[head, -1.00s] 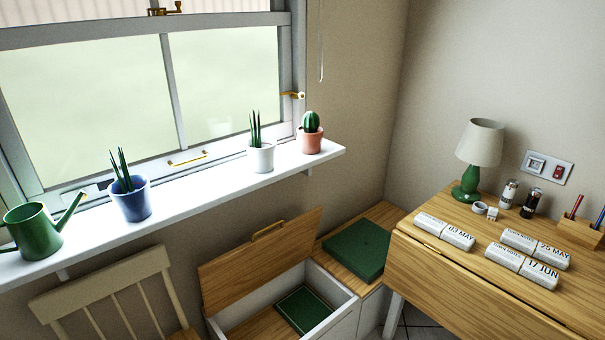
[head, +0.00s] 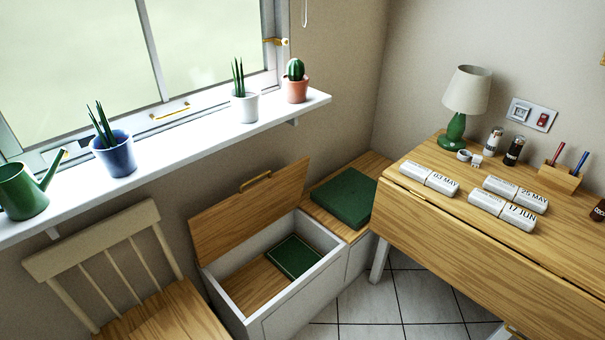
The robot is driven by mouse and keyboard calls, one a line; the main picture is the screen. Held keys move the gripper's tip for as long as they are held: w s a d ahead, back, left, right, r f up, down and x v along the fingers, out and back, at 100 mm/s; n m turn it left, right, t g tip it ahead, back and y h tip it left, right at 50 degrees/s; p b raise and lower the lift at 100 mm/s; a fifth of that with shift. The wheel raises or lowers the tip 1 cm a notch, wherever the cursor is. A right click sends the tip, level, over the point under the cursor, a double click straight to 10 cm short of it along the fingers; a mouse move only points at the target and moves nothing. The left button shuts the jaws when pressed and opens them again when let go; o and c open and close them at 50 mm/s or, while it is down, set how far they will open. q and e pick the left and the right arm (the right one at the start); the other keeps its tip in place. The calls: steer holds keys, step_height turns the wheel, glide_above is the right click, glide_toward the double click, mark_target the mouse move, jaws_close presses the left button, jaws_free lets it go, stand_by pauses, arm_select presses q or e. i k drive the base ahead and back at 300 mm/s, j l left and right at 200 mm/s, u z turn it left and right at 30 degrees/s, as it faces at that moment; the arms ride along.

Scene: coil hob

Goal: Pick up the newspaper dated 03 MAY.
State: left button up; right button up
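The newspaper dated 03 MAY (head: 429,178) is a white folded roll with dark print. It lies on the wooden drop-leaf table (head: 455,240) at the right, near the table's left edge. Two more rolls lie to its right: one marked 25 MAY (head: 515,193) and, in front of it, one marked 17 JUN (head: 502,210). Neither of my grippers shows in the head view.
A green lamp (head: 466,100), two small shakers and a pen holder (head: 560,178) stand behind the newspapers. An open storage bench (head: 253,305) holds a green book (head: 293,256). A chair (head: 130,260) stands at the left. Tiled floor is clear between bench and table.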

mark_target(444, 185)
steer(key=i+l, duration=0.2)
steer(key=i, duration=0.2)
steer(key=i+l, duration=0.2)
steer(key=i, duration=0.25)
steer(key=i+z, duration=0.15)
steer(key=z, duration=0.3)
steer(key=i+l+z, duration=0.1)
steer(key=z, duration=0.35)
steer(key=i+j+z, duration=0.1)
steer(key=i+z, duration=0.15)
steer(key=z, duration=0.2)
